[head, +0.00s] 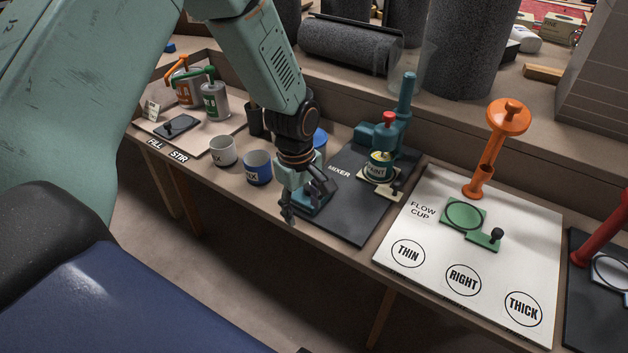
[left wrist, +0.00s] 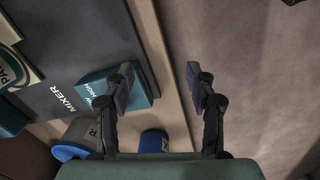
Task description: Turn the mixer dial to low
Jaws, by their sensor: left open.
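The mixer (head: 381,150) is a teal stand with a red knob on a dark board lettered MIXER. A paint can (head: 378,170) stands under its head. A teal control box (head: 313,203) sits at the board's front left corner, partly hidden by my left gripper (head: 306,203). In the left wrist view the box (left wrist: 143,93) shows part of its lettering, and one finger covers part of it. I cannot make out the dial or its setting. My left gripper (left wrist: 161,75) is open and empty, its fingers spread over the board's edge and the floor. My right gripper is not in view.
A grey cup (head: 222,151) and a blue cup (head: 258,168) stand left of the gripper, close to the bench front. The white flow cup board (head: 408,228) lies right of the mixer. Open floor (head: 215,265) is in front of the bench.

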